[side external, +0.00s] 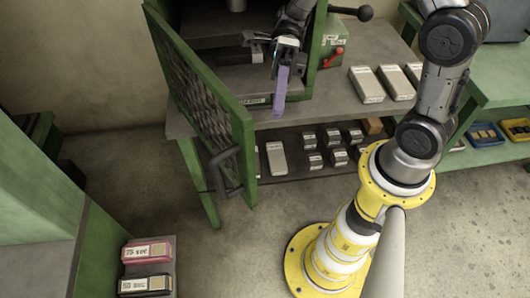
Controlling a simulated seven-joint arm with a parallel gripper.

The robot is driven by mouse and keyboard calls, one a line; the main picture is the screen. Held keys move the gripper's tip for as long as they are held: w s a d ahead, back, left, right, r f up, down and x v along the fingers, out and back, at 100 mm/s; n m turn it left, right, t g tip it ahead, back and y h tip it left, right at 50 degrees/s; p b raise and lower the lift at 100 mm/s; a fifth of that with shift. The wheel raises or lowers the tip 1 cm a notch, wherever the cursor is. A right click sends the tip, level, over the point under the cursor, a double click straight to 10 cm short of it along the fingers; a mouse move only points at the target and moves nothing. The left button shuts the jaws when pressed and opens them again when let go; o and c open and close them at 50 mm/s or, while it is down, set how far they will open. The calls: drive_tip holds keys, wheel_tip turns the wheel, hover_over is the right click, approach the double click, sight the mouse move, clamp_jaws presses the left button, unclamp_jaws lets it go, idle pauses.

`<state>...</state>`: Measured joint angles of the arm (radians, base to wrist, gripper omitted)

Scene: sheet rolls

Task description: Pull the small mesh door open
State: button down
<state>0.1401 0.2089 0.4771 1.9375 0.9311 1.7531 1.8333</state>
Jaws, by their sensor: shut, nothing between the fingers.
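The mesh door (200,95) has a green frame and a dark mesh panel. It stands swung out from the green cabinet (317,45), and the cabinet's inside shows. A dark bar handle (226,170) is on the door's near, lower end. My gripper (279,105) is in front of the cabinet opening, to the right of the door and apart from the handle. Its purple fingers point down and are shut with nothing between them.
The workbench (330,105) carries pale boxes (366,84) at right and a green box with a red lever (333,58). Several small boxes (309,138) lie on the shelf below. Red and black boxes (147,252) are at lower left. The floor before the door is clear.

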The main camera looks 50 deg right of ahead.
wheel_tip(320, 180, down, 5)
drive_tip(key=w+m+y, duration=0.1)
drive_tip(key=m+y, duration=0.1)
drive_tip(key=x, duration=0.9)
drive_tip(key=shift+s+a+r, duration=0.1)
drive_tip(key=shift+a, duration=0.1)
